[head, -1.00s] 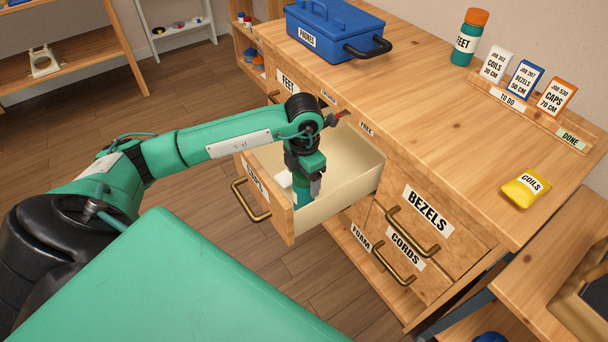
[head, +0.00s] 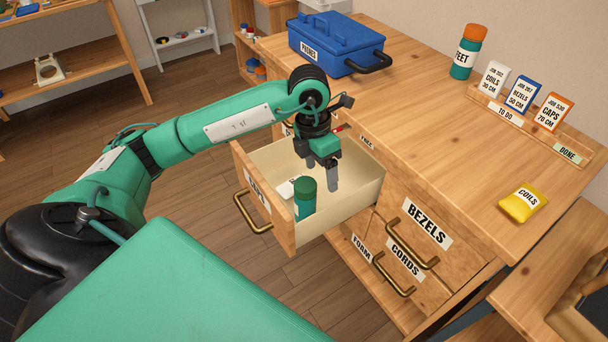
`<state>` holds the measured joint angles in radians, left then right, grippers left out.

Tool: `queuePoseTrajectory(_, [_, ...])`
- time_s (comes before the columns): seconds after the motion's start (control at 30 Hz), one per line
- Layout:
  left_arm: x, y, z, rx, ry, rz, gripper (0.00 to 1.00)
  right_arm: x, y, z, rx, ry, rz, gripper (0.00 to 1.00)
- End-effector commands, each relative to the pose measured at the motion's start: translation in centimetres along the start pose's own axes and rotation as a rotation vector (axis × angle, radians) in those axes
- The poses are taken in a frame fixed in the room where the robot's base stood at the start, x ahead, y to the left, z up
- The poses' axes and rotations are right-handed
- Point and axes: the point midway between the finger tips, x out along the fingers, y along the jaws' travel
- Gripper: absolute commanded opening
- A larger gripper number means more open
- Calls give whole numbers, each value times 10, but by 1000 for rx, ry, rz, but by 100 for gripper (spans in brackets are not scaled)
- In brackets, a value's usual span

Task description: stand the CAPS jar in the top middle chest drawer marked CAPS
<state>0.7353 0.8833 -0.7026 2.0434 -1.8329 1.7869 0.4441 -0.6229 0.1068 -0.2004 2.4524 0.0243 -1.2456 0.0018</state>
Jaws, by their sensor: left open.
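The drawer's front label (head: 257,192) is partly legible and seen at a slant. My left gripper (head: 322,180) is open and empty above the drawer, behind the jar and apart from it. My right gripper is not in view.
A blue PHONES toolbox (head: 335,45), a FEET jar (head: 467,52), a card rack (head: 528,122) and a yellow COILS packet (head: 523,204) sit on the chest top. BEZELS (head: 425,225) and CORDS drawers (head: 405,258) are shut.

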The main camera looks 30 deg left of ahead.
Motion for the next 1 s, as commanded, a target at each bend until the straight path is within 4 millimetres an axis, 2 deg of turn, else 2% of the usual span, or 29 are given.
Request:
queuePoseTrajectory(0.03, [13,-27,4,32,-31,-106,75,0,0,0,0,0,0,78])
queuePoseTrajectory(0.1, [24,-71,10,68,-98,-283,75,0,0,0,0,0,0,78])
queuePoseTrajectory(0.2, [25,-134,18,84,-204,-560,75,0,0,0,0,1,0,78])
queuePoseTrajectory(0.3, [11,-187,24,51,-315,-831,75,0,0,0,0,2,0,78])
queuePoseTrajectory(0.4, [-13,-223,30,-33,-426,-1088,75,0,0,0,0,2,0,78])
queuePoseTrajectory(0.5, [-42,-241,37,-167,-537,-1326,75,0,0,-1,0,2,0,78])
queuePoseTrajectory(0.57, [-58,-244,42,-271,-600,-1457,75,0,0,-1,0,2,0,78])
queuePoseTrajectory(0.63, [-74,-238,48,-417,-673,-1593,75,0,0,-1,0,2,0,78])
queuePoseTrajectory(0.77, [-88,-209,57,-747,-789,-1794,75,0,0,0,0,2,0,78])
queuePoseTrajectory(0.87, [-82,-177,59,-1049,-857,-1890,75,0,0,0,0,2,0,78])
queuePoseTrajectory(0.97, [-60,-143,54,-1386,-898,-1927,75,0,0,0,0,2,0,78])
queuePoseTrajectory(1.0, [-47,-130,50,-1528,-906,-1923,75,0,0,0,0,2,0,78])
